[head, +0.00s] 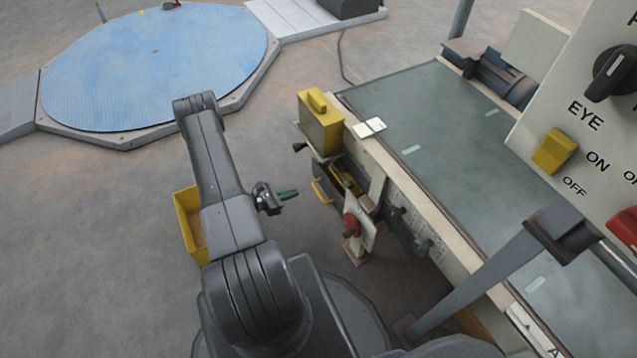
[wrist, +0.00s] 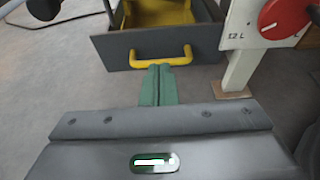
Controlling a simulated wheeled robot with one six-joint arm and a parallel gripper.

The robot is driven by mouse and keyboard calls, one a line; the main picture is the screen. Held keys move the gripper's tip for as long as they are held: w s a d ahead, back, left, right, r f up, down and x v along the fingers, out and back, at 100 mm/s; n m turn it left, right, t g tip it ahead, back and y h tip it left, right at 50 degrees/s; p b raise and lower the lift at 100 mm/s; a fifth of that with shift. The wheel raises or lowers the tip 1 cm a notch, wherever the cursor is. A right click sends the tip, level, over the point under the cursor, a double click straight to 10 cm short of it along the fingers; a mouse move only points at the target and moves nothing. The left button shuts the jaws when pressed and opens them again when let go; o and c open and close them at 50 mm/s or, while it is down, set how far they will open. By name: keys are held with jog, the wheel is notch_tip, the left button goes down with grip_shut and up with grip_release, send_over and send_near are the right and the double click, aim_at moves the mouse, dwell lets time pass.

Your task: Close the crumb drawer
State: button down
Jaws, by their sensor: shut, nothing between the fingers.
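The crumb drawer is a dark grey drawer (wrist: 122,48) with a yellow handle (wrist: 160,57) and a yellow inside. It stands partly pulled out at the top of the wrist view. In the head view its yellow handle (head: 321,191) shows on the left side of the conveyor frame. My gripper (wrist: 158,68) has green fingers, shut with nothing between them. In the wrist view the fingertips point at the handle and look close below it; I cannot tell whether they touch. In the head view my gripper (head: 290,194) is left of the handle, with a gap.
A yellow box (head: 321,125) sits above the drawer on the conveyor frame. A red knob (wrist: 284,16) on a white plate is right of the drawer. A yellow bin (head: 187,225) stands on the floor behind my arm. Open floor lies left.

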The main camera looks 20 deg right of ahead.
jog(key=b, duration=0.2)
send_near(329, 183)
jog(key=x, duration=0.5)
jog(key=shift+f, duration=0.3)
jog(key=shift+w+d+b, duration=0.15)
jog(key=shift+d+b, duration=0.15)
jog(key=shift+d, duration=0.45)
jog(key=shift+r, duration=0.1)
jog(key=d+b, duration=0.3)
jog(key=d, duration=0.2)
jog(key=shift+w, duration=0.2)
jog(key=shift+d, duration=0.1)
jog(key=shift+w, duration=0.1)
